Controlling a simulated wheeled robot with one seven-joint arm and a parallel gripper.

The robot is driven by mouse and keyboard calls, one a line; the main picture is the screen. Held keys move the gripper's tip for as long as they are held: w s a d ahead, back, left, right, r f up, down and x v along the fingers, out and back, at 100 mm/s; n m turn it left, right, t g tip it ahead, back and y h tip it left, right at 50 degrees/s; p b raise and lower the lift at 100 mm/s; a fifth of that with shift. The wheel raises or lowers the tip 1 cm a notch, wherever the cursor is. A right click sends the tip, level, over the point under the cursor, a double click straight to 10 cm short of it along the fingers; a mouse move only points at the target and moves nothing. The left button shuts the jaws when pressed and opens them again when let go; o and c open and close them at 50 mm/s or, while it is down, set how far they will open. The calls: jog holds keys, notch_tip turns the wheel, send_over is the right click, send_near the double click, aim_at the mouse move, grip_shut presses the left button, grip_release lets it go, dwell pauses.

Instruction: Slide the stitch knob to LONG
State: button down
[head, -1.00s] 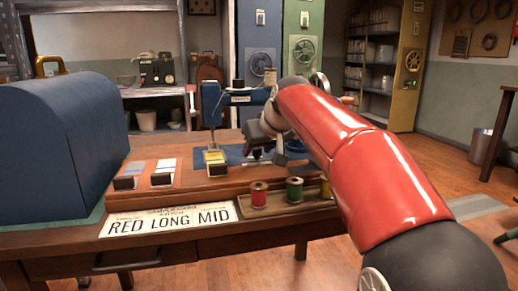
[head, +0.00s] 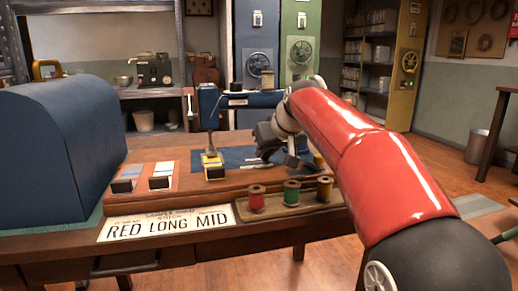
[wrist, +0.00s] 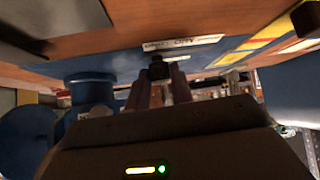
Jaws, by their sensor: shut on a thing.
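My gripper (wrist: 158,84) shows in the wrist view, with its two fingers shut on a small dark knob (wrist: 157,67). The knob sits at a blue surface (wrist: 125,62) beside small white labels whose text I cannot read clearly. In the head view my gripper (head: 283,150) is at the right side of the blue sewing machine (head: 208,105), low over its blue base (head: 238,154). The knob and fingertips are hidden there. A white card (head: 170,222) at the table's front edge reads RED LONG MID.
A tray (head: 268,210) with red, green and yellow thread spools lies in front of the machine. Small dark-fronted blocks (head: 161,183) stand left of it. A large blue domed case (head: 60,150) fills the table's left side. Shelves stand behind.

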jog(key=shift+d, duration=0.2)
jog(key=c, duration=1.2)
grip_release()
jog(key=shift+w+d, duration=0.1)
jog(key=shift+c, duration=0.2)
jog(key=shift+r, duration=0.1)
jog(key=p+v, duration=0.1)
jog(key=v, duration=0.6)
jog(key=shift+s+d+r, duration=0.1)
jog(key=shift+s+r, duration=0.1)
jog(key=shift+s, duration=0.1)
